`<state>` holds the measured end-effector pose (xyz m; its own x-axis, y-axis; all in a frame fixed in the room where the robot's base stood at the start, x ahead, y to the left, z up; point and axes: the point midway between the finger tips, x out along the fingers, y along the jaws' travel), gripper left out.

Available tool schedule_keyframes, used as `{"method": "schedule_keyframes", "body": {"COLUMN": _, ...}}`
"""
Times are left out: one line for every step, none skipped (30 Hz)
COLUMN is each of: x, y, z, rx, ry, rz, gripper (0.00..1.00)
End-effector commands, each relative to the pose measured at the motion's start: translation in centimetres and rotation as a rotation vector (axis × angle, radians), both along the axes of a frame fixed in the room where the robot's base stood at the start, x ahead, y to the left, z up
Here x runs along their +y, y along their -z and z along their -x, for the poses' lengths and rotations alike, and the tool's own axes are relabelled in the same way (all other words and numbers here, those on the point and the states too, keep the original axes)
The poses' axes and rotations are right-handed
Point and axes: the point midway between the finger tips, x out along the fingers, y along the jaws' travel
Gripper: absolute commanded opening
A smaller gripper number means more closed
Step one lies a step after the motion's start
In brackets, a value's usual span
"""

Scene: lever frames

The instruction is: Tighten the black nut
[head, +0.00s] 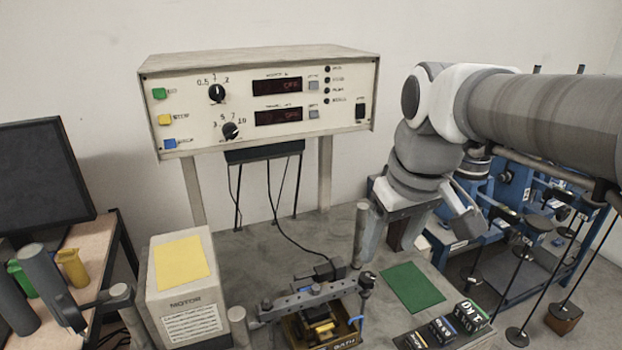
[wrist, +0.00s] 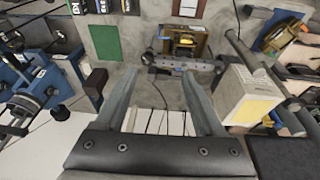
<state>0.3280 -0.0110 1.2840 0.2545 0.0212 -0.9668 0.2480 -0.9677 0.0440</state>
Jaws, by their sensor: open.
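My gripper (head: 386,248) points down over the bench to the right of the apparatus, its grey fingers spread. In the wrist view my gripper (wrist: 159,75) is open, with nothing between the fingers. A grey crossbar (head: 310,297) lies across the small apparatus on the bench. It also shows in the wrist view (wrist: 182,62), beyond the fingertips. A small dark round piece at the bar's right end looks like the black nut (head: 366,280). In the wrist view the likely nut (wrist: 147,58) is at the bar's left end, apart from the fingers. Its threads are not visible.
A motor box (head: 182,285) with a yellow top stands left of the apparatus. A control panel (head: 265,100) stands behind. A green mat (head: 412,287) and labelled weights (head: 470,315) lie to the right. A dark cable (head: 272,210) hangs behind the apparatus. Blue equipment (head: 510,190) stands farther right.

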Motion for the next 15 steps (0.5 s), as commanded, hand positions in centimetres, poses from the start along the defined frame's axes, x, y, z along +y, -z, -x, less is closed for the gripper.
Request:
{"method": "schedule_keyframes", "body": {"x": -0.2, "y": -0.3, "z": -1.5, "rx": 0.034, "ry": -0.032, "rz": 0.008, "gripper": 0.71}}
{"method": "schedule_keyframes", "body": {"x": -0.3, "y": -0.5, "z": -2.2, "rx": 0.052, "ry": -0.051, "rz": 0.013, "gripper": 0.71}}
{"method": "schedule_keyframes", "body": {"x": -0.5, "y": -0.6, "z": -3.2, "rx": 0.076, "ry": -0.077, "rz": 0.019, "gripper": 0.71}}
{"method": "schedule_keyframes", "body": {"x": -0.6, "y": -0.7, "z": -3.9, "rx": 0.094, "ry": -0.098, "rz": 0.024, "gripper": 0.71}}
{"method": "schedule_keyframes", "body": {"x": -0.7, "y": -0.8, "z": -4.6, "rx": 0.112, "ry": -0.118, "rz": 0.029, "gripper": 0.71}}
{"method": "schedule_keyframes", "body": {"x": -0.8, "y": -0.7, "z": -5.5, "rx": 0.135, "ry": -0.143, "rz": 0.033, "gripper": 0.71}}
{"method": "schedule_keyframes", "body": {"x": -0.9, "y": -0.7, "z": -6.2, "rx": 0.151, "ry": -0.160, "rz": 0.037, "gripper": 0.71}}
{"method": "schedule_keyframes", "body": {"x": -1.0, "y": -0.7, "z": -6.7, "rx": 0.166, "ry": -0.178, "rz": 0.040, "gripper": 0.71}}
{"method": "schedule_keyframes", "body": {"x": -1.1, "y": -0.6, "z": -7.5, "rx": 0.185, "ry": -0.200, "rz": 0.045, "gripper": 0.71}}
{"method": "schedule_keyframes", "body": {"x": -1.2, "y": -0.6, "z": -8.0, "rx": 0.197, "ry": -0.214, "rz": 0.047, "gripper": 0.71}}
{"method": "schedule_keyframes", "body": {"x": -1.2, "y": -0.5, "z": -8.4, "rx": 0.207, "ry": -0.228, "rz": 0.050, "gripper": 0.71}}
{"method": "schedule_keyframes", "body": {"x": -1.3, "y": -0.4, "z": -8.9, "rx": 0.222, "ry": -0.243, "rz": 0.052, "gripper": 0.71}}
{"method": "schedule_keyframes", "body": {"x": -1.4, "y": -0.4, "z": -9.2, "rx": 0.229, "ry": -0.253, "rz": 0.055, "gripper": 0.71}}
{"method": "schedule_keyframes", "body": {"x": -1.4, "y": -0.3, "z": -9.5, "rx": 0.236, "ry": -0.261, "rz": 0.055, "gripper": 0.71}}
{"method": "schedule_keyframes", "body": {"x": -1.4, "y": -0.3, "z": -9.8, "rx": 0.242, "ry": -0.269, "rz": 0.057, "gripper": 0.71}}
